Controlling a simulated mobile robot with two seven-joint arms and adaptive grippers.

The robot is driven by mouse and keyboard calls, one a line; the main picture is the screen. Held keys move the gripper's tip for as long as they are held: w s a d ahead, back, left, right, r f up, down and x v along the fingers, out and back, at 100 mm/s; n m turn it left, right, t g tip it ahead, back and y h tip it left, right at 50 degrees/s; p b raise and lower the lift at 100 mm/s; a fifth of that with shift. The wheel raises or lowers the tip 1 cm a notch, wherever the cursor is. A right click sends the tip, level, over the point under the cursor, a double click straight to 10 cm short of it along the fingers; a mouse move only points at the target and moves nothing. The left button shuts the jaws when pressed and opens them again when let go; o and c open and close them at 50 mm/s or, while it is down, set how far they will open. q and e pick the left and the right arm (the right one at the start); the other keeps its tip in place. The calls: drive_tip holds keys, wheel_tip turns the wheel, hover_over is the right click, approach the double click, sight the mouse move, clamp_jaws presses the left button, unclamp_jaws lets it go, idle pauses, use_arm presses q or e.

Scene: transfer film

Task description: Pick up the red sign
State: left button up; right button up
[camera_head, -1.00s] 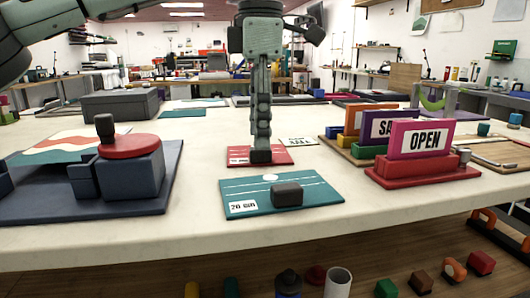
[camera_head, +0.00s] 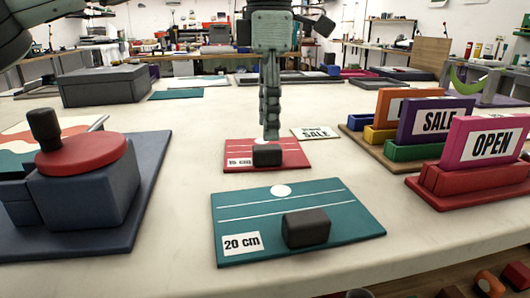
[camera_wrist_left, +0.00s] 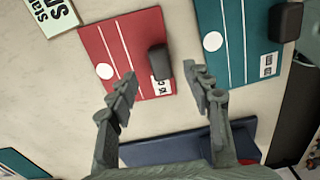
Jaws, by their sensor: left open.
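My left gripper (camera_head: 270,128) points down above the back part of a flat red board (camera_head: 236,155) marked in cm with white lines. A black block (camera_head: 267,155) sits on this board's near edge. In the left wrist view the open fingers (camera_wrist_left: 160,85) spread on both sides of the red board (camera_wrist_left: 103,45), with its black block (camera_wrist_left: 158,62) between them and nothing held. An upright pink OPEN sign (camera_head: 466,150) stands in a red base (camera_head: 455,190) at the right, away from the gripper. My right gripper is not in view.
A teal board (camera_head: 250,205) marked 20 cm lies nearer. A purple SALE sign (camera_head: 405,122) and an orange sign (camera_head: 386,104) stand behind the pink one. A blue fixture with a red disc (camera_head: 85,155) stands at the left.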

sight(267, 147)
use_arm(q)
wheel_tip(267, 147, down, 4)
drive_tip(key=shift+a+f, duration=0.1)
drive_tip(key=shift+f, duration=0.1)
drive_tip(key=shift+c, duration=0.5)
clamp_jaws()
